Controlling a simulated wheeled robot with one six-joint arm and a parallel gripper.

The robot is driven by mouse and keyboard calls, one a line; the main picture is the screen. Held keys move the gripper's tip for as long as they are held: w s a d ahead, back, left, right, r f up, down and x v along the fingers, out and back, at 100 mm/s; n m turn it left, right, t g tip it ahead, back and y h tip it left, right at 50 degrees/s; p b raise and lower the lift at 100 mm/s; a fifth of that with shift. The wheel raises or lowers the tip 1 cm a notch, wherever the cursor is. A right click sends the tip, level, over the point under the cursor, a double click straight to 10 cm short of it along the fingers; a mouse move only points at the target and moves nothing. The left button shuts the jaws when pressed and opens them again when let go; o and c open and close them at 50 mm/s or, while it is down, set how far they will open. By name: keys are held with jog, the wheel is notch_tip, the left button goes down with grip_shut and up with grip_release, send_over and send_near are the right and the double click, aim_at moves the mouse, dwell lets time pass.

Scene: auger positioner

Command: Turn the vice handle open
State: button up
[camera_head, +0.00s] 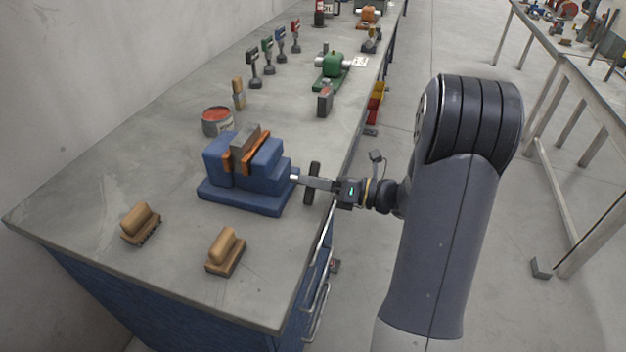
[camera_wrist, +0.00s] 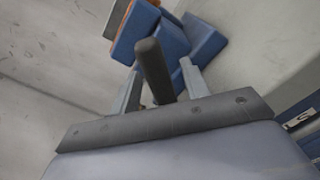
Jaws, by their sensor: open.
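The blue vice (camera_head: 243,172) stands on the grey workbench, with orange jaws around a grey block (camera_head: 245,143). Its screw end sticks out to the right, and the dark vice handle (camera_head: 313,183) stands across it near the bench edge. My gripper (camera_head: 318,184) reaches in from the right at the handle. In the wrist view the dark handle (camera_wrist: 154,68) lies between the two open fingers of my gripper (camera_wrist: 160,82), with a visible gap on each side. The blue vice (camera_wrist: 200,45) shows beyond the fingers.
Two wooden brushes (camera_head: 141,222) (camera_head: 226,251) lie on the bench front. A red-topped can (camera_head: 217,121) stands behind the vice. A green machine (camera_head: 332,68) and several small stands are farther back. The floor right of the bench is mostly clear.

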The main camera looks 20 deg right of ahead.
jog(key=shift+w+a, duration=0.1)
jog(key=shift+a, duration=0.05)
grip_shut()
dwell(0.4)
jog(key=shift+n, duration=0.3)
